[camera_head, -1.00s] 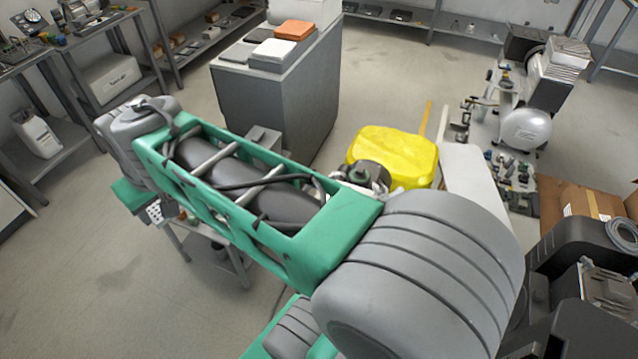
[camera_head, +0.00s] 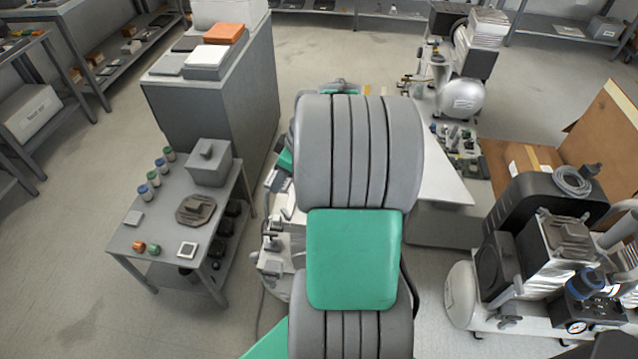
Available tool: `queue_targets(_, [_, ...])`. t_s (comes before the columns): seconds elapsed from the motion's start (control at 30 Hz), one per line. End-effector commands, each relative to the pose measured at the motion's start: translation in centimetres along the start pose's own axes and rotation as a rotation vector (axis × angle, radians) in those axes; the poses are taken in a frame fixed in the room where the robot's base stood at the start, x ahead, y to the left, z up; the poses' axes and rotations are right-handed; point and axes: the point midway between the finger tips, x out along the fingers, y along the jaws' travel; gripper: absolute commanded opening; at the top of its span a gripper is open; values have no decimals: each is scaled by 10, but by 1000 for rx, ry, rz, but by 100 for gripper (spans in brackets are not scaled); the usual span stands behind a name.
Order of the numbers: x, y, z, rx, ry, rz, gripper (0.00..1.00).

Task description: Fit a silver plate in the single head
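A small square plate with a pale rim and grey centre (camera_head: 187,249) lies flat on the grey side table (camera_head: 165,247) at left; I cannot tell for sure that it is the silver plate. A plain grey flat piece (camera_head: 133,218) lies near the table's left edge. A compressor unit with a finned metal head (camera_head: 560,235) stands at right. Another pale machine (camera_head: 272,240) shows partly beside my arm, which hides most of it. I cannot tell which of these carries the single head. My gripper is hidden behind my own arm.
The side table also holds a grey lidded box (camera_head: 208,162), a dark brown part (camera_head: 195,209), several small jars and two round caps. A tall grey cabinet (camera_head: 215,95) stands behind it. A cardboard box (camera_head: 605,130) is at right. Floor at left is open.

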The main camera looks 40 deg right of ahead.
Motion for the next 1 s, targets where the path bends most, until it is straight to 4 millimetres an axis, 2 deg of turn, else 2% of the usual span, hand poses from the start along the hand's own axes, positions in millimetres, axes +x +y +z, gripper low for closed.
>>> queue_targets(0.03, [8, 16, 26, -26, 0, -19, 8])
queue_targets(0.1, [15, 31, 55, -83, 0, -40, 8])
queue_targets(0.23, [22, 44, 87, -148, 0, -60, 8])
queue_targets(0.47, [30, 46, 97, -167, -2, -66, 8])
queue_targets(1.0, [81, 46, 118, -165, -3, -64, 8])
